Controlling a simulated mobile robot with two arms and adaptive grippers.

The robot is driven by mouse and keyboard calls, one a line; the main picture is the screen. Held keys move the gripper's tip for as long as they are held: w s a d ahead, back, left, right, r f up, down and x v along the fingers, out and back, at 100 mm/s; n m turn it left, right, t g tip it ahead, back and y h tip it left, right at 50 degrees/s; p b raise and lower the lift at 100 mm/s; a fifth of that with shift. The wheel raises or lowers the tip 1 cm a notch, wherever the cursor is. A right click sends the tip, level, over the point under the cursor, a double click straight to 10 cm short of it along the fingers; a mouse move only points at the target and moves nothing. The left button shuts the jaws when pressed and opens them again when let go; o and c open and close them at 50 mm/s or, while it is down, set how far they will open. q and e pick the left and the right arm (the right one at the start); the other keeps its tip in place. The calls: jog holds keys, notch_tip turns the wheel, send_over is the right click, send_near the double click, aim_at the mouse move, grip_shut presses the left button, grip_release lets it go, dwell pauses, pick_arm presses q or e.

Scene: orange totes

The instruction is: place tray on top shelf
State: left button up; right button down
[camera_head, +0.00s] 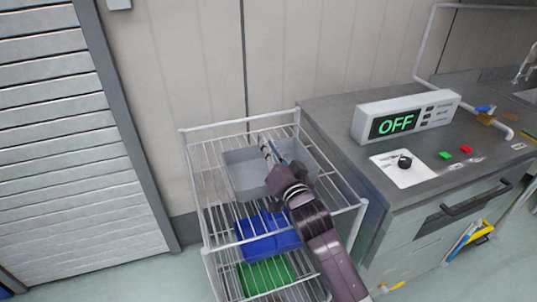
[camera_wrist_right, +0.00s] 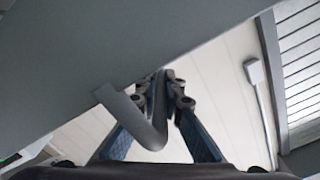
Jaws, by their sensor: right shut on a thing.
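A grey tray (camera_head: 240,178) is at the top shelf of a white wire rack (camera_head: 206,226). It looks level and within the shelf's outline. Whether it rests fully on the wires cannot be told. My right gripper (camera_head: 270,152) reaches over the tray from the front right and is shut on it, at its far wall as far as I can see. My left gripper is not in view.
A blue tray (camera_head: 262,244) and a green tray (camera_head: 264,275) sit on lower shelves. A grey counter (camera_head: 330,120) with an "OFF" display box (camera_head: 405,118) stands close to the right of the rack. A wall is behind, a slatted shutter (camera_head: 70,150) to the left.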

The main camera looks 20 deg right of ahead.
jog(key=shift+f, duration=1.1)
jog(key=c, duration=2.1)
grip_release()
jog(key=shift+f, duration=0.1)
jog(key=s+b, duration=0.1)
jog(key=s, duration=0.9)
jog(key=shift+s+d+b, duration=0.15)
jog(key=shift+s+b, duration=0.15)
jog(key=shift+s, duration=0.75)
jog(key=shift+s, duration=0.1)
